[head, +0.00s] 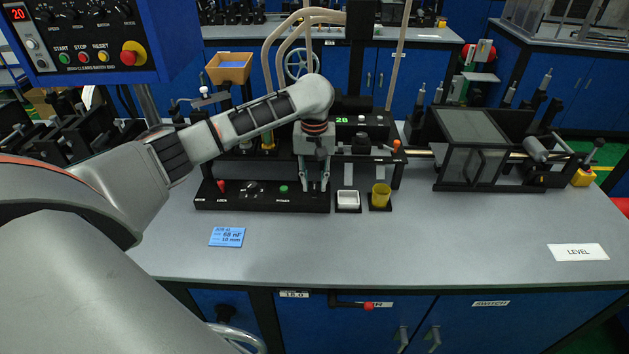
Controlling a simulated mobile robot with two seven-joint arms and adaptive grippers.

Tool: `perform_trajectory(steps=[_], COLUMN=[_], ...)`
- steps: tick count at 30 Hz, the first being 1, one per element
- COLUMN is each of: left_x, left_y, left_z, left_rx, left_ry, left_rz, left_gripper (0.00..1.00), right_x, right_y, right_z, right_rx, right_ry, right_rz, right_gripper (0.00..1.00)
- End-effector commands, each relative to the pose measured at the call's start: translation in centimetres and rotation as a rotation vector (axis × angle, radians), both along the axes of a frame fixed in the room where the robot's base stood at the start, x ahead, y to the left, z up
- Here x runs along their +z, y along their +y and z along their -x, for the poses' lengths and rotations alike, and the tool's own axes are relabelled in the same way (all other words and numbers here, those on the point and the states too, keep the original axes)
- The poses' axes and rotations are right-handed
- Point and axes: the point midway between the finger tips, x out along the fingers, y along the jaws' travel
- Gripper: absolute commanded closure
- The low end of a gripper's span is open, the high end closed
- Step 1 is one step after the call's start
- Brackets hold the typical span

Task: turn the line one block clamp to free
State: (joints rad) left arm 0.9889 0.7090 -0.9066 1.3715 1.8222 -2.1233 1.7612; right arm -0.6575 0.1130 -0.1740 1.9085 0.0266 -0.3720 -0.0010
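My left arm reaches in from the left, and my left gripper (317,188) points down at the right end of a low black control panel (300,203). Its two fingers look apart, with nothing visible between them. The panel carries a red-tipped lever (221,186), a dark knob (250,187) and a green button (283,189); its small labels are hard to read, one seeming to say LOCK. I cannot tell which part is the line one block clamp or how it is set. My gripper hides part of the fixture behind it. My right gripper is not in view.
A black machine with a dark cover (470,135) stands farther right. A blue card (227,236) lies on the grey bench (430,240), whose front is mostly clear. A control box (85,45) hangs upper left.

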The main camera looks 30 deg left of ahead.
Motion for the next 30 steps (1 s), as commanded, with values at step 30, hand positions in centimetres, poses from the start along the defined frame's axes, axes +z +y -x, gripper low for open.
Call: perform_trajectory(steps=[30], left_x=[0.03], left_y=[0.09], left_z=[-0.04], left_rx=[-0.168], left_ry=[-0.001], left_rz=[-0.002], left_gripper=[1.0], right_x=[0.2], right_y=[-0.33], right_z=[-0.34], right_rx=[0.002], right_ry=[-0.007], right_rz=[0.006], right_gripper=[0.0])
